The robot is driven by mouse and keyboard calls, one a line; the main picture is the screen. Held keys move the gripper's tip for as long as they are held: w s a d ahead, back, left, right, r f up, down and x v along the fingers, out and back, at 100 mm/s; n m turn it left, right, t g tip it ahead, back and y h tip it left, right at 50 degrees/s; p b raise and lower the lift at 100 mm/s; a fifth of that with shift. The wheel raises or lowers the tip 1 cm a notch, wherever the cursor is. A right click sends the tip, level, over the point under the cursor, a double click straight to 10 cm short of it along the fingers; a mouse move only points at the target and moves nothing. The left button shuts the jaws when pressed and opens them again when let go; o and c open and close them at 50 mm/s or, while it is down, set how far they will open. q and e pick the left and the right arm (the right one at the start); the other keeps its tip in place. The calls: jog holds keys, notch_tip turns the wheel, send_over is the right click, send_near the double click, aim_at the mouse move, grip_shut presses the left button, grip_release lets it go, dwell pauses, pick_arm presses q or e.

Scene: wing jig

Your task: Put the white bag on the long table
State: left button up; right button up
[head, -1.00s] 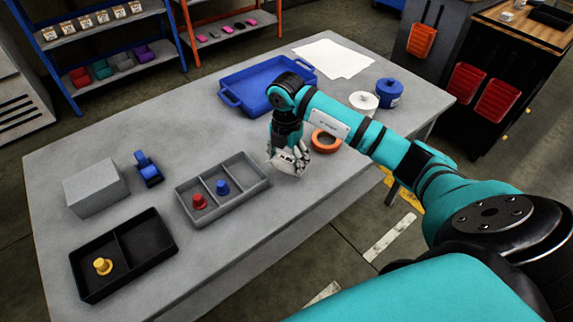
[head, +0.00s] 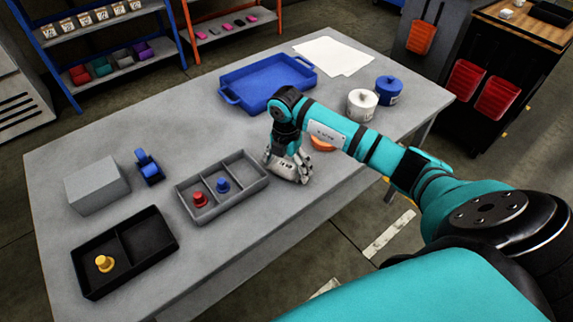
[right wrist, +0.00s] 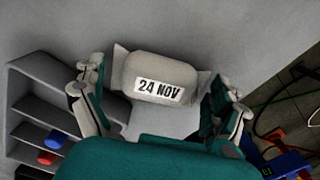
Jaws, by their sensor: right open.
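The white bag (right wrist: 162,72), with a "24 NOV" label, lies on the grey surface of the long table (head: 110,150) in the right wrist view. My right gripper (right wrist: 160,105) is open, with one finger on each side of the bag. In the head view my right gripper (head: 288,170) points down low over the table, just right of the grey divided tray; the bag is hard to tell from the pale fingers there. Whether the fingers touch the bag cannot be told. My left gripper is not in view.
The grey divided tray (head: 236,193) stands close left of the gripper, holding a red and a blue piece. An orange ring (head: 323,143) is partly behind my arm. A blue tray (head: 226,97), white tub (head: 362,106) and blue tub (head: 389,91) stand farther back.

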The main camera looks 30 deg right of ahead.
aim_at(286, 165)
jog(key=shift+r, duration=0.3)
notch_tip(286, 165, up, 12)
jog(key=b, duration=0.1)
jog(key=shift+f, duration=0.15)
dwell(0.4)
